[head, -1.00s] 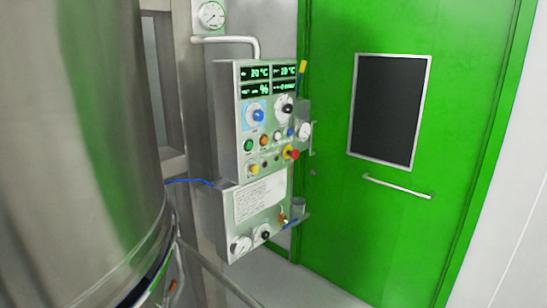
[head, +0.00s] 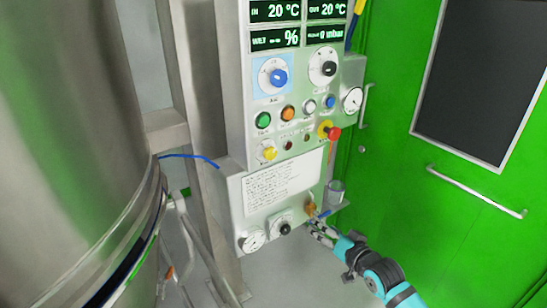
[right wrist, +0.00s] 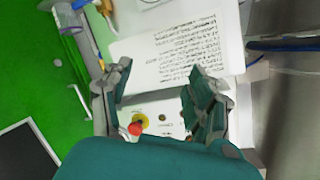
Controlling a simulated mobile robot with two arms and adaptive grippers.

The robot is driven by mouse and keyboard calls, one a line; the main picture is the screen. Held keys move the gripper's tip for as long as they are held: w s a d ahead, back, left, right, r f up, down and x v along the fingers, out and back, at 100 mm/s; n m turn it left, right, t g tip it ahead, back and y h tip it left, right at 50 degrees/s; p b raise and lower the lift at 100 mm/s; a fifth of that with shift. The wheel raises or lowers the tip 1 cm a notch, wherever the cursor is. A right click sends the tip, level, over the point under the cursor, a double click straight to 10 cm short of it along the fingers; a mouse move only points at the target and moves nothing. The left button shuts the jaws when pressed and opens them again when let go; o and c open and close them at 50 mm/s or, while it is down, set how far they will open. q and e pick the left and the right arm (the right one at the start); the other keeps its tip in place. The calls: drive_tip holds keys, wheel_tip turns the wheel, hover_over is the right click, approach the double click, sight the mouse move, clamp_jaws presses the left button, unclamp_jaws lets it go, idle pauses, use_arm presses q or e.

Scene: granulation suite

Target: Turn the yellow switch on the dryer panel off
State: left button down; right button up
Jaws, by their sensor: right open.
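The dryer panel (head: 236,100) is a grey control box beside the steel vessel. Its yellow switch (head: 268,153) is a small round knob at the lower left of the button rows, above the white text label (head: 283,184). I cannot tell its setting. My right gripper (head: 318,226) is below and to the right of the switch, by the lower box's right side, apart from the switch. In the right wrist view my right gripper (right wrist: 160,78) is open and empty, with the label between its fingers. The yellow switch is mostly hidden there. My left gripper is not in view.
A red emergency stop (head: 334,133) on a yellow base sticks out right of the switch. Green (head: 263,120) and orange (head: 288,113) buttons sit above. The steel vessel (head: 75,150) stands left; a green door (head: 440,210) is right.

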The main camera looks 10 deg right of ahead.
drive_tip(key=s+a+r+t+y, duration=0.1)
drive_tip(key=a+r+y, duration=0.15)
drive_tip(key=r, duration=0.55)
drive_tip(key=s+a+r+t+y, duration=0.1)
drive_tip(key=a+r, duration=0.2)
drive_tip(key=r, duration=0.6)
drive_tip(key=p, duration=0.3)
approach(272, 155)
drive_tip(key=shift+n, duration=0.3)
drive_tip(key=x, duration=0.9)
drive_tip(key=shift+w+a, duration=0.15)
drive_tip(key=shift+w, duration=0.2)
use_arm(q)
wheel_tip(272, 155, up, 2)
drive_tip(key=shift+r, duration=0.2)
use_arm(e)
drive_tip(key=c, duration=1.2)
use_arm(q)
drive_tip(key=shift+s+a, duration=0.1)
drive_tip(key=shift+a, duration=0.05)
use_arm(e)
drive_tip(key=shift+o, duration=0.2)
